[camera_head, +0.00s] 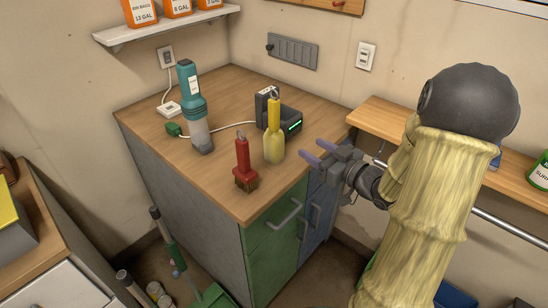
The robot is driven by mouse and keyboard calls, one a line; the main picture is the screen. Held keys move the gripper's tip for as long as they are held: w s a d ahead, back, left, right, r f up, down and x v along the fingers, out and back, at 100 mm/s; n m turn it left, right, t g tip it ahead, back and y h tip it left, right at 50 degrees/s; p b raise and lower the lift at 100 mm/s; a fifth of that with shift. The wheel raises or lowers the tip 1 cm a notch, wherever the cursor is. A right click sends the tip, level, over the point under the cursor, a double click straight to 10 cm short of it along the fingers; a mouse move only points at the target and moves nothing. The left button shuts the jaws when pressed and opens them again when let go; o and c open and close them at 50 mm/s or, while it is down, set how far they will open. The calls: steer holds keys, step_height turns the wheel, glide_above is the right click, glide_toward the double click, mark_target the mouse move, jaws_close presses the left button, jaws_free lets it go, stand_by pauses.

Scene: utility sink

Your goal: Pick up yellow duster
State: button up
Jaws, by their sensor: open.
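The yellow duster (274,142) stands upright on the wooden counter top, near its right front edge. It has a bright yellow handle with a loop on top and a paler, wider lower part. My gripper (307,152) is just to the right of the duster at about the height of its lower part, fingers pointing left towards it. The two purple-grey fingertips are apart with nothing between them. A gap shows between the fingers and the duster.
A red brush (244,168) stands close to the left of the duster. A black charger (285,115) with a green light stands behind it. A teal handheld vacuum (193,108) stands farther left. A wooden shelf (385,122) with a metal rail lies right, by my arm.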

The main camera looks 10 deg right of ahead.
mark_target(269, 123)
steer(key=shift+s+y, duration=0.3)
steer(key=shift+y, duration=0.1)
steer(key=x, duration=1.2)
steer(key=shift+w+r, duration=0.15)
steer(key=shift+r+p+x, duration=0.15)
steer(key=shift+p+x, duration=0.05)
steer(key=shift+x, duration=1.1)
steer(key=shift+r+p+x, duration=0.15)
steer(key=shift+x, duration=1.15)
steer(key=shift+a, duration=0.15)
